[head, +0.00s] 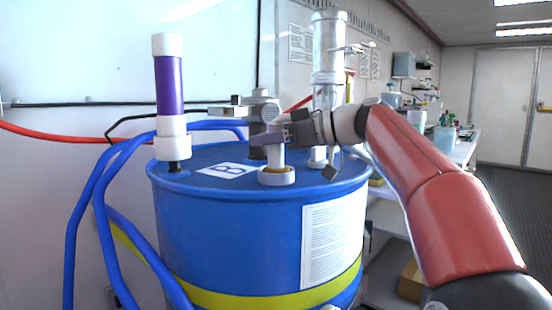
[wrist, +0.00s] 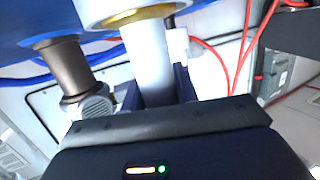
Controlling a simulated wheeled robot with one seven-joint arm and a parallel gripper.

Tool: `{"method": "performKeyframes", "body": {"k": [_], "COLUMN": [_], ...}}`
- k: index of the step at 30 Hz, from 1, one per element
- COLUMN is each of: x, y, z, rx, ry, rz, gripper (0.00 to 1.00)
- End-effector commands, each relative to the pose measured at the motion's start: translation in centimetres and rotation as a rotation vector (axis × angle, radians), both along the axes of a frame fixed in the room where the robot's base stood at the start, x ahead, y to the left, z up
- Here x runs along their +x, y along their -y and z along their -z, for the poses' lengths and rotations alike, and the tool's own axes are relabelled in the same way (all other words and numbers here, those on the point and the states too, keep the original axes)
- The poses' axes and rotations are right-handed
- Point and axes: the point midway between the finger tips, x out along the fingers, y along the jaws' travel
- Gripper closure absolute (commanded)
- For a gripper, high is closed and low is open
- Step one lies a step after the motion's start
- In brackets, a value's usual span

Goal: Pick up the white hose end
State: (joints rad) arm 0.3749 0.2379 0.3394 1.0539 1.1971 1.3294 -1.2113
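The white hose end (head: 277,158) is a short upright white tube rising from a pale collar with a gold ring, on the blue drum's lid (head: 208,156). In the wrist view the white tube (wrist: 150,68) runs down from its collar towards my gripper. My gripper (head: 272,139) is at the tube's upper part, coming from the right. Its dark fingers (wrist: 186,84) lie close about the tube, hiding its top. I cannot tell whether they press on it.
A purple tube with white ends (head: 170,96) stands on the lid at left. A grey metal fitting (head: 262,108) is just behind my gripper, and a tall clear-and-white cylinder (head: 328,70) stands behind. Blue hoses (head: 85,215) loop at left. A cluttered bench (head: 455,150) is at right.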

Motion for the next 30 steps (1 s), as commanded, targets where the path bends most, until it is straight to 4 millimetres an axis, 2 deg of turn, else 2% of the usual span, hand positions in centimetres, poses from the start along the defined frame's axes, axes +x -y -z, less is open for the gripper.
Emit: {"method": "performKeyframes", "body": {"k": [1, 5, 6, 13, 17, 20, 30], "x": [0.0, 0.0, 0.0, 0.0, 0.0, 0.0, 0.0], "y": [0.0, 0.0, 0.0, 0.0, 0.0, 0.0, 0.0], "z": [0.0, 0.0, -0.1, -0.2, -1.0, -2.4, -8.9], "rx": [0.000, 0.000, 0.000, 0.000, 0.001, 0.001, 0.001], "ry": [0.000, 0.000, 0.001, 0.002, 0.003, 0.005, 0.005], "rz": [0.000, 0.000, 0.001, 0.000, 0.000, -0.001, -0.001], "gripper": [0.82, 0.99, 1.00, 1.00, 1.00, 1.00, 1.00]}}
